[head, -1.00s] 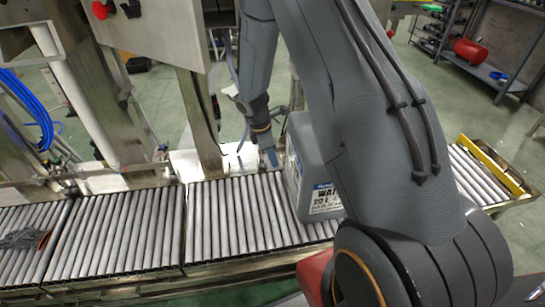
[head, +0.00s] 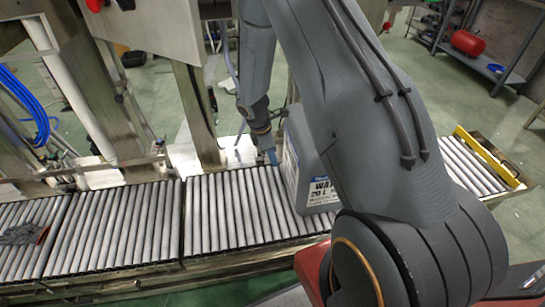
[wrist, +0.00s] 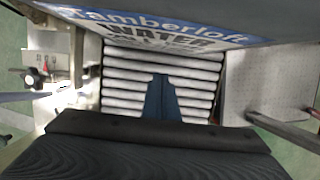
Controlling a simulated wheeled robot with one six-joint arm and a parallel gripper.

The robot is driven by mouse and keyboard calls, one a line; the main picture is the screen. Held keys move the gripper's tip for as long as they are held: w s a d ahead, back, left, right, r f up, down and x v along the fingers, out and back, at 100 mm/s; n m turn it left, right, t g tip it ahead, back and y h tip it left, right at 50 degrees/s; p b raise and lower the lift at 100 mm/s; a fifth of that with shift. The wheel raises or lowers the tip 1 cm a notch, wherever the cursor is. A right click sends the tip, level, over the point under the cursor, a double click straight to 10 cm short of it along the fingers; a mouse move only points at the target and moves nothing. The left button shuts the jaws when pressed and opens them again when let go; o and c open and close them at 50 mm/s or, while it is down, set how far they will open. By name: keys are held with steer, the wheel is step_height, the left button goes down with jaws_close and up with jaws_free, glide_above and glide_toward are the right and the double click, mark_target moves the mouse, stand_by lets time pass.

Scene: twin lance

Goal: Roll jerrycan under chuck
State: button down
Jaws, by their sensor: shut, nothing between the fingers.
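The grey jerrycan (head: 296,158) stands upright on the roller conveyor (head: 225,215), partly hidden behind my arm. Its white and blue WATER label faces the head camera. In the wrist view the label side (wrist: 190,28) fills the top. My gripper (head: 273,158) is just left of the can, low over the rollers. Its blue fingers (wrist: 161,95) are shut and empty. Whether they touch the can is not clear. I cannot make out a chuck for certain in either view.
Steel posts and a cabinet (head: 150,30) stand behind the conveyor. Bare rollers run left, with a dark grey cloth-like item (head: 22,235) at the far left. A yellow bar (head: 488,156) crosses the right end. A shelf with a red tank (head: 468,42) is at the back right.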

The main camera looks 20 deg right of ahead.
steer(key=shift+s+d+f+p, duration=0.15)
steer(key=shift+d+f, duration=0.4)
steer(key=shift+d, duration=0.2)
steer(key=shift+s+d+f+p, duration=0.2)
steer(key=shift+d+f, duration=0.3)
steer(key=shift+d, duration=0.3)
steer(key=shift+s+d+f+p, duration=0.15)
steer(key=shift+d+f, duration=0.4)
steer(key=shift+d, duration=0.2)
